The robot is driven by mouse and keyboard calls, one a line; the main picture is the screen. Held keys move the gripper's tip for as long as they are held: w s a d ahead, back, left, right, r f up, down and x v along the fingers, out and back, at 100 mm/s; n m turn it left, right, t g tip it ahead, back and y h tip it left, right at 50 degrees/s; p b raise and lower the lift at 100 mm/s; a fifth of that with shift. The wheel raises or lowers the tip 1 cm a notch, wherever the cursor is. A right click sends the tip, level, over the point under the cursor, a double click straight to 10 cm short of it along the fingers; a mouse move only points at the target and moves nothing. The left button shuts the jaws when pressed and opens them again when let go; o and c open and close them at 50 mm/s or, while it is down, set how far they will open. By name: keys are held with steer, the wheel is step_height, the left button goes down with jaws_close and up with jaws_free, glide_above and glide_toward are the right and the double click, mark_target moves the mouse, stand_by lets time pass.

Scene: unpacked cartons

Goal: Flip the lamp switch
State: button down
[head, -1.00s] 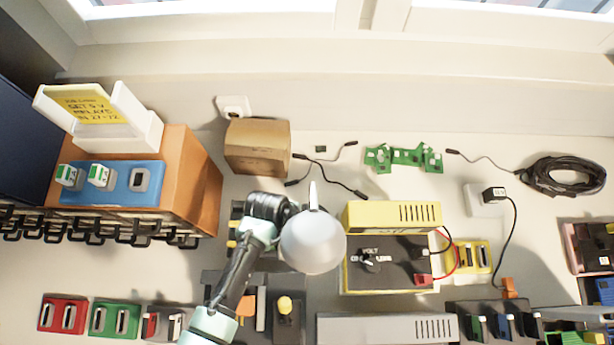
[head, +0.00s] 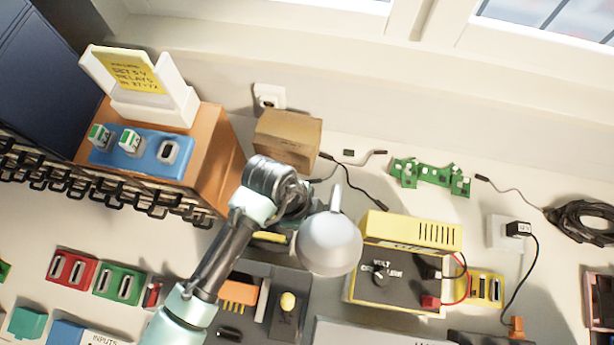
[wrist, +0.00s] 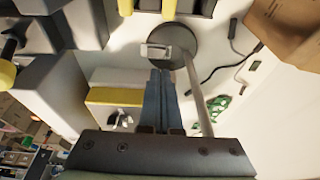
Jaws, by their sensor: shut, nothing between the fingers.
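The lamp shows in the head view as a smooth pale grey shade (head: 330,246) seen from above. In the wrist view its round dark base (wrist: 183,58) stands on the bench with a thin grey pole (wrist: 198,95) rising from it. A small light rocker-like block (wrist: 155,50), which looks like the switch, is on the left part of the base. My gripper (wrist: 161,74) is shut and empty, its fingertips pointing at the base just below that block in the picture. I cannot tell whether they touch. In the head view the shade hides my fingers.
A yellow and black volt box (head: 405,275) stands right of the lamp. A cardboard box (head: 287,138) and loose cables (head: 352,185) lie behind it, with a green circuit board (head: 430,177) farther right.

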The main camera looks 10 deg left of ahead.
steer(key=shift+v, duration=2.4)
steer(key=shift+a, duration=0.1)
